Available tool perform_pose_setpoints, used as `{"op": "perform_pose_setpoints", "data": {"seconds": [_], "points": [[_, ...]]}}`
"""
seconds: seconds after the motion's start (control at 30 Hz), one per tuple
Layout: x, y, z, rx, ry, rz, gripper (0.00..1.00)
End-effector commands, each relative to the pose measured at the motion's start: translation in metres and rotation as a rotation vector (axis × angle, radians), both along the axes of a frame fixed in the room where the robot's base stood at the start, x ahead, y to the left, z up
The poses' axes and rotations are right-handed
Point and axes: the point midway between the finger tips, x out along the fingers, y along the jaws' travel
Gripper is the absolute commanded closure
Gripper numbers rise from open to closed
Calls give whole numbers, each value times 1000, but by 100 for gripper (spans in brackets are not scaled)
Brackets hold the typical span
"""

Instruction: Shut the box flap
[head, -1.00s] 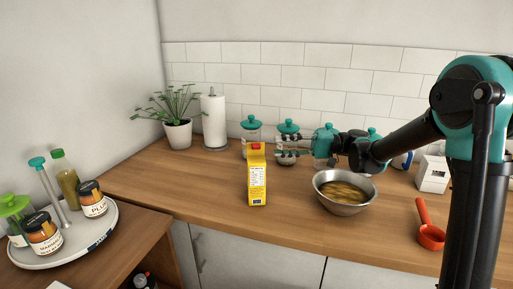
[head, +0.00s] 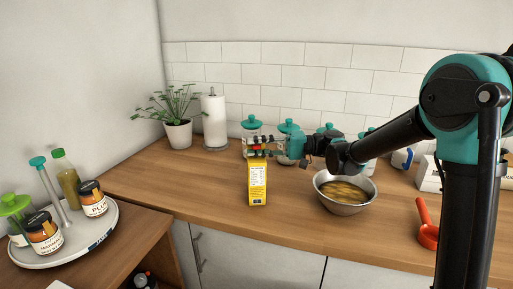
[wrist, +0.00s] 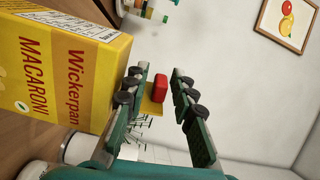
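The yellow macaroni box (head: 257,185) stands upright on the wooden counter. It fills the left of the wrist view (wrist: 60,65), with its printed side showing. A yellow flap (wrist: 151,106) with a red block (wrist: 160,89) on it shows beside the box there, so the flap stands out from the box top. My gripper (head: 252,146) is at the top of the box, reaching in from the right. In the wrist view my gripper (wrist: 160,74) is open, with the red block between its two fingers and gaps on both sides. The gripper hides the flap in the head view.
A metal bowl (head: 345,195) of food stands right of the box, below my arm. Teal-lidded jars (head: 288,128) stand behind. A paper towel roll (head: 214,120) and plant (head: 178,125) are behind left. Counter left of the box is clear.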

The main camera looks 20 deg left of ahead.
Motion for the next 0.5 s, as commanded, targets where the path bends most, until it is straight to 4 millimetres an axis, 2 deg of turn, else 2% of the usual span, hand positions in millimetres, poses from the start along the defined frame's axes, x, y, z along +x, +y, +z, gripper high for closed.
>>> {"op": "perform_pose_setpoints", "data": {"seconds": [0.03, 0.17, 0.5], "points": [[0, 0, 0, 0, 0, 0, 85], [0, 0, 0, 0, 0, 0, 100], [1, 0, 0, -6, 11, 0, 100]]}}
